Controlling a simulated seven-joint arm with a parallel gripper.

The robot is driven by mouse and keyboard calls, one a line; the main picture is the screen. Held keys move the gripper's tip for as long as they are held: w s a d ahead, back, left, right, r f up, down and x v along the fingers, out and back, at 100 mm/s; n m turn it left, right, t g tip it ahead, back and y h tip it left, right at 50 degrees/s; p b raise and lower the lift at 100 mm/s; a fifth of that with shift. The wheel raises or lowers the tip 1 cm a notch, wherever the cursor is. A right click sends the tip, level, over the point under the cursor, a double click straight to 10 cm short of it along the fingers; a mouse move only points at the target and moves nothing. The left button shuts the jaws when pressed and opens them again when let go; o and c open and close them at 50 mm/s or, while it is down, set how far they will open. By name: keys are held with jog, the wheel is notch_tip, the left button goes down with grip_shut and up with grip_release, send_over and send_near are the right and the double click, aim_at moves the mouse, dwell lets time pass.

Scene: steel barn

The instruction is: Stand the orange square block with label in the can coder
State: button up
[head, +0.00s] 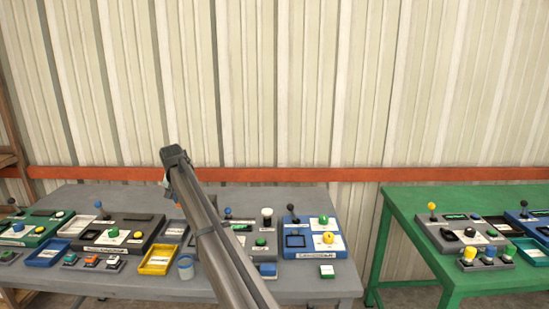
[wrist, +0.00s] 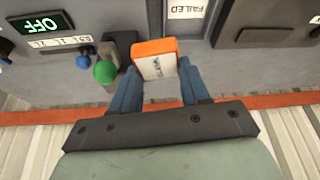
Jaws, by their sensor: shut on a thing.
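An orange square block (wrist: 155,48) with a white label on its face is between the fingers of my gripper (wrist: 160,78) in the wrist view. My gripper is shut on it and holds it by its sides. In the head view my gripper (head: 174,158) is raised near the wall above the grey table, and only a sliver of orange shows beside it. Several machines stand on the table, among them a dark one (head: 128,222) and a blue one (head: 296,222) with a square dark recess. Their name plates are too small to read, so I cannot tell which is the can coder.
A green table (head: 408,208) with more machines stands at right.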

jog(key=s+d+m, duration=0.1)
jog(key=s+d, duration=0.2)
jog(key=d, duration=0.9)
jog(key=s+d+r+m, duration=0.1)
jog(key=s+d, duration=0.3)
jog(key=d, duration=0.8)
jog(key=s+d, duration=0.3)
jog(key=d, duration=1)
jog(key=s+d+f+m+h, duration=0.1)
jog(key=s+d+m, duration=0.1)
jog(key=s+d, duration=0.6)
jog(key=s+d+f+m+h, duration=0.1)
jog(key=s+d, duration=0.4)
jog(key=d, duration=0.8)
jog(key=n+g+y, duration=0.4)
jog(key=n+y, duration=0.2)
jog(key=n, duration=1.5)
send_over(289, 241)
jog(key=d, duration=0.2)
jog(key=shift+s+f, duration=0.1)
jog(key=shift+f, duration=4.35)
